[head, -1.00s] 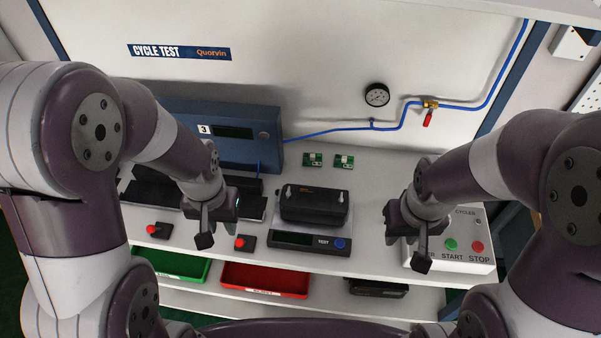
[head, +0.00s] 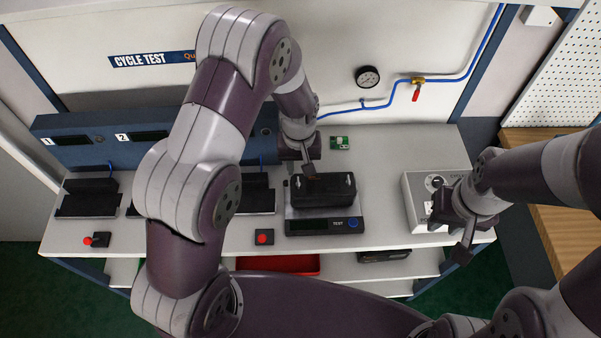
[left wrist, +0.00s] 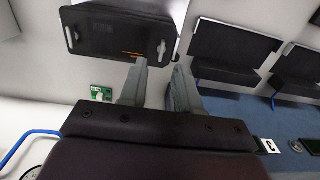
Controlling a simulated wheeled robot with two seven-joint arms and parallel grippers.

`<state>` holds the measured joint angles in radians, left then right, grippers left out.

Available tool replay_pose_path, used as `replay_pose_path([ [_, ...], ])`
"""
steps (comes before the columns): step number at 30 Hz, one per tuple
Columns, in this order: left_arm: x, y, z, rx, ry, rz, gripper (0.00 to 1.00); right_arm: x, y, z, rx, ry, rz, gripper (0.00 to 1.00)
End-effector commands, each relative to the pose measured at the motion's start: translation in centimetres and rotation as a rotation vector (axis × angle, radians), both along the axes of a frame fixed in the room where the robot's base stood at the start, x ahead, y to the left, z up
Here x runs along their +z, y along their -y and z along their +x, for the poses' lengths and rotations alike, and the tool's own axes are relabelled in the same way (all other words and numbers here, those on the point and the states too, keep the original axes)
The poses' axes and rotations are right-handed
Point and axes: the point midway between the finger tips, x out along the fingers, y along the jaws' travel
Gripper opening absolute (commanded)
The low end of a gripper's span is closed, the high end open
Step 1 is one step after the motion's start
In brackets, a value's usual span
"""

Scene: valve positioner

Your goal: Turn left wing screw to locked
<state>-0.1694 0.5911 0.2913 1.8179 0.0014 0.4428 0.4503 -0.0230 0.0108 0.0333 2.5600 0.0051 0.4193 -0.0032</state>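The black positioner (head: 322,194) sits on the grey test stand. Two pale wing screws stand at its ends: the left one (head: 297,182) and the right one (head: 349,179). In the left wrist view, which is turned round, the left wing screw (left wrist: 161,50) is on the right and the right wing screw (left wrist: 73,38) on the left; both lie lengthwise up the picture. Any lock marks are too small to read. My left gripper (head: 309,172) is above the positioner's back edge, near the left screw. Its fingers (left wrist: 158,68) are apart and empty. My right gripper (head: 461,252) hangs by the control box.
The TEST stand (head: 300,227) carries the positioner. A control box (head: 415,190) stands at the right, partly behind my right arm. A red push button (head: 264,237) is left of the stand. Blue units (head: 85,150) line the back left. A green board (head: 340,142) lies behind the positioner.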

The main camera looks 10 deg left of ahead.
Motion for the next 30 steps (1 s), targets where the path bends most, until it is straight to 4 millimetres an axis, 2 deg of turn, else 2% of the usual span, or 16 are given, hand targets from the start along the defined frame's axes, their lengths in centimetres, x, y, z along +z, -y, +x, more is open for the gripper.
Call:
replay_pose_path([
  [1, -0.9, 0.0, -0.2, 0.000, -0.005, 0.001, 0.32, 0.7, 0.0, 0.0, 0.000, 0.000, 0.000, 0.31],
  [4, -3.1, 0.0, -0.1, 0.000, -0.004, 0.001, 0.32, 1.2, 0.0, 0.0, 0.000, 0.000, 0.000, 0.31],
  [9, -5.2, 0.0, 0.0, -0.001, 0.000, 0.000, 0.32, 1.6, 0.0, 0.0, 0.000, 0.000, 0.000, 0.31],
  [19, -5.9, 0.0, 0.0, -0.001, 0.002, 0.000, 0.32, 1.6, 0.0, 0.0, 0.000, 0.000, 0.000, 0.31],
  [22, -5.8, 0.0, 0.0, -0.001, 0.002, 0.000, 0.00, 1.6, 0.0, 0.0, 0.000, 0.000, 0.000, 0.31],
  [30, -5.8, 0.0, 0.0, -0.007, 0.002, 0.000, 0.00, 1.6, 0.0, 0.0, 0.000, 0.000, 0.000, 0.31],
])
